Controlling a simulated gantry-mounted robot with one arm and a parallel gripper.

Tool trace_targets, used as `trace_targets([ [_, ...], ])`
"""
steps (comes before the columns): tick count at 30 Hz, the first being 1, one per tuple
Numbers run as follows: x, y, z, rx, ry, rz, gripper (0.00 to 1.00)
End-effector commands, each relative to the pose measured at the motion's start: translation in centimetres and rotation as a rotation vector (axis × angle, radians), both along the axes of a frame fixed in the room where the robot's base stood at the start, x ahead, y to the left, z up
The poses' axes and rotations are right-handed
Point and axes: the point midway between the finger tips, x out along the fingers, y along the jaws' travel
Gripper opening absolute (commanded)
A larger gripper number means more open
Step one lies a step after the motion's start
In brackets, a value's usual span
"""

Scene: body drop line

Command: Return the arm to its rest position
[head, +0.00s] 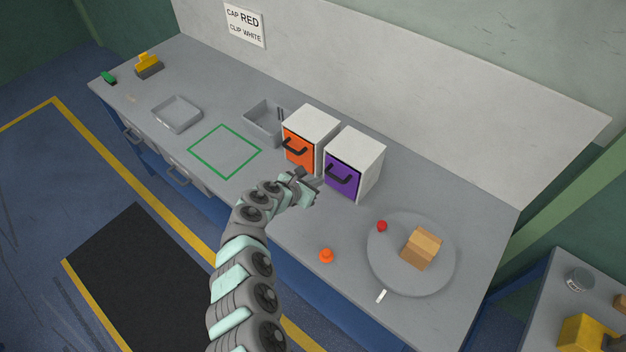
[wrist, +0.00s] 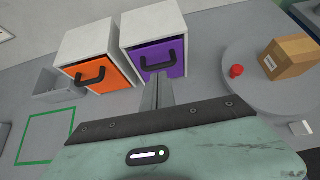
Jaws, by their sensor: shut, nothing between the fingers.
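My arm rises from the bottom of the head view, and my gripper (head: 312,180) is over the bench just in front of the two drawer boxes. In the wrist view my gripper (wrist: 160,82) is shut and empty, its fingertips near the lower edge of the purple drawer. The purple-fronted box (head: 343,174) and the orange-fronted box (head: 299,149) stand side by side with dark handles, and both drawers look shut. I cannot tell whether the fingers touch anything.
A round grey plate (head: 388,272) holds a cardboard box (head: 422,248) and a red cap (head: 382,226). An orange piece (head: 326,256) and a white clip (head: 381,296) lie near it. A grey bin (head: 258,124), a green outlined square (head: 224,151) and a shallow tray (head: 176,114) are at left.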

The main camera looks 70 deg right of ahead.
Motion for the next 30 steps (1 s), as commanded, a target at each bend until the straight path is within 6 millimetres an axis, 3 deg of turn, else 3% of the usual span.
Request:
trace_targets([
  [1,0.1,0.4,1.2,0.000,0.000,0.000,0.00],
  [3,0.3,0.7,1.7,-0.001,0.001,0.001,0.00],
  [15,0.5,1.1,2.0,-0.003,-0.001,0.002,0.00],
  [19,2.7,0.6,2.0,-0.030,-0.044,0.047,0.00],
  [22,7.5,0.0,2.1,-0.079,-0.142,0.145,0.00],
  [25,14.6,0.8,1.7,-0.115,-0.296,0.291,0.00],
  [28,21.7,3.7,0.8,-0.111,-0.471,0.446,0.00],
  [30,26.2,6.8,0.0,-0.081,-0.598,0.550,0.00],
])
